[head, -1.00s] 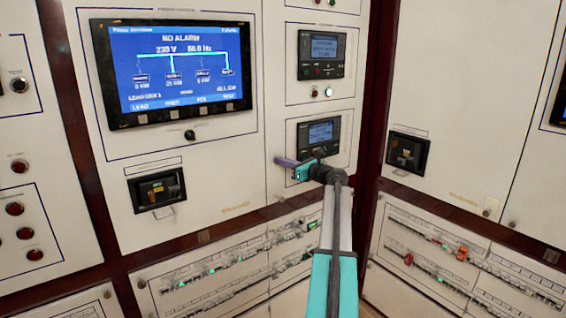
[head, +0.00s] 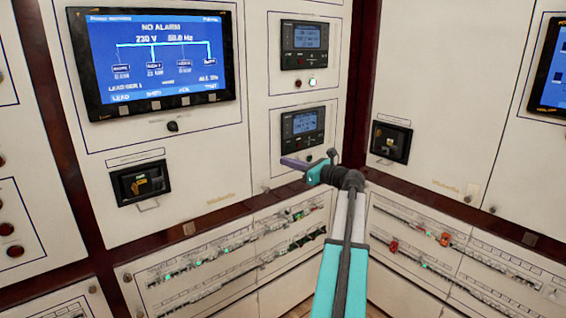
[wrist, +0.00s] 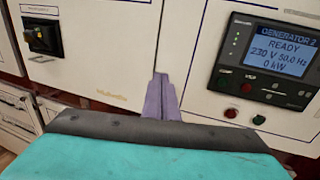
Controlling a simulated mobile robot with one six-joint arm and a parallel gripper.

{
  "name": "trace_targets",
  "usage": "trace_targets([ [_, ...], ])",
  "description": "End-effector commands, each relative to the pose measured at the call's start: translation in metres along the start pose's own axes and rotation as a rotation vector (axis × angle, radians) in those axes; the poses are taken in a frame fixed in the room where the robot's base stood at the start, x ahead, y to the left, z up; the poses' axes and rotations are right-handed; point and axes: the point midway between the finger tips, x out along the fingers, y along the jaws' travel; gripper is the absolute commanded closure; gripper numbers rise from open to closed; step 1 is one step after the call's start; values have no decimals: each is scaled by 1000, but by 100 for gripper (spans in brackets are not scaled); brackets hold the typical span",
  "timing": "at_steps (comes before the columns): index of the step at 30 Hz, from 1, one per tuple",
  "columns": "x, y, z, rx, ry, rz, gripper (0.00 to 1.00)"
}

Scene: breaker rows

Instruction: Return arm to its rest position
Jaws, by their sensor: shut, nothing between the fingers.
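My arm reaches up from the lower right in the head view, with teal and grey links. My gripper (head: 287,162) has purple fingers pointing left, in front of the white panel just below the lower generator controller (head: 303,125). In the wrist view my gripper (wrist: 161,80) shows its purple fingers together at the centre, with nothing between them. The controller (wrist: 268,55) there reads GENERATOR 2, READY, 230 V 50.0 Hz, 0 kW. I cannot tell whether the fingertips touch the panel.
A large blue screen (head: 155,60) reads NO ALARM. Black switch units (head: 140,183) and (head: 390,142) flank the arm. Breaker rows (head: 240,245) run below on the left cabinet and more (head: 430,240) on the right cabinet. Open space lies before the panels.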

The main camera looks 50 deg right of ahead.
Motion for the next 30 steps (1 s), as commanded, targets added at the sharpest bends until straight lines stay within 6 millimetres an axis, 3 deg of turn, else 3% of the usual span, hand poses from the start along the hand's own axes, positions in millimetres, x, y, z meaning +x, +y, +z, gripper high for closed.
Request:
trace_targets([
  [23,-3,3,-1,0,1,3,100],
  [30,26,33,-48,-58,73,53,100],
])
